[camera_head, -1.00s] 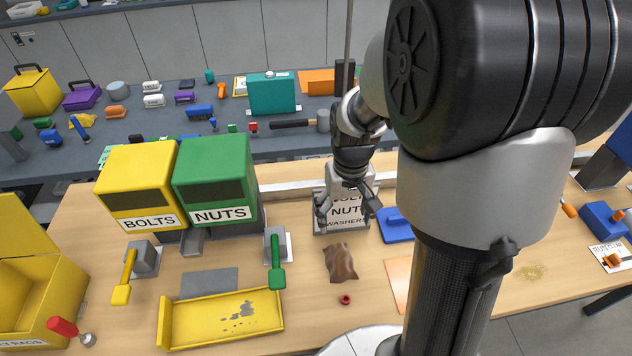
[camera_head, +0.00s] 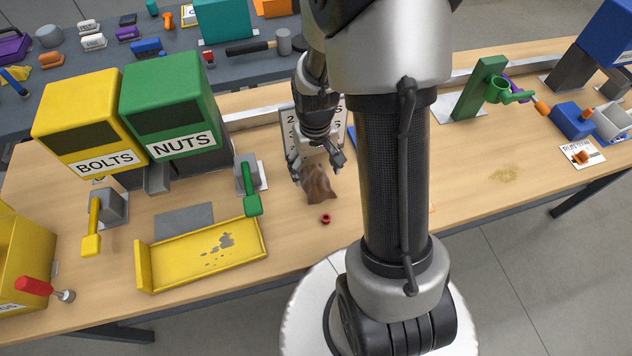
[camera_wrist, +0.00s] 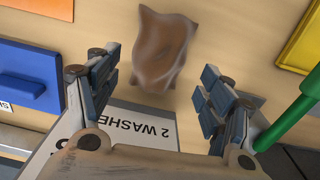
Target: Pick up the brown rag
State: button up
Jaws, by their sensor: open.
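The brown rag (camera_head: 319,184) lies crumpled on the wooden table in the head view, just in front of my gripper.
A small red ring (camera_head: 326,219) lies in front of the rag. A sign reading washers (camera_wrist: 150,130) lies under the gripper. The blue item (camera_wrist: 30,78) is beside it.

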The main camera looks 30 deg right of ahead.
aim_at(316, 175)
notch_tip(316, 175, down, 4)
jog(key=shift+s+b, duration=0.1)
jog(key=shift+b, duration=0.6)
jog(key=shift+r, duration=0.1)
jog(key=shift+c, duration=0.3)
jog(key=c, duration=1.1)
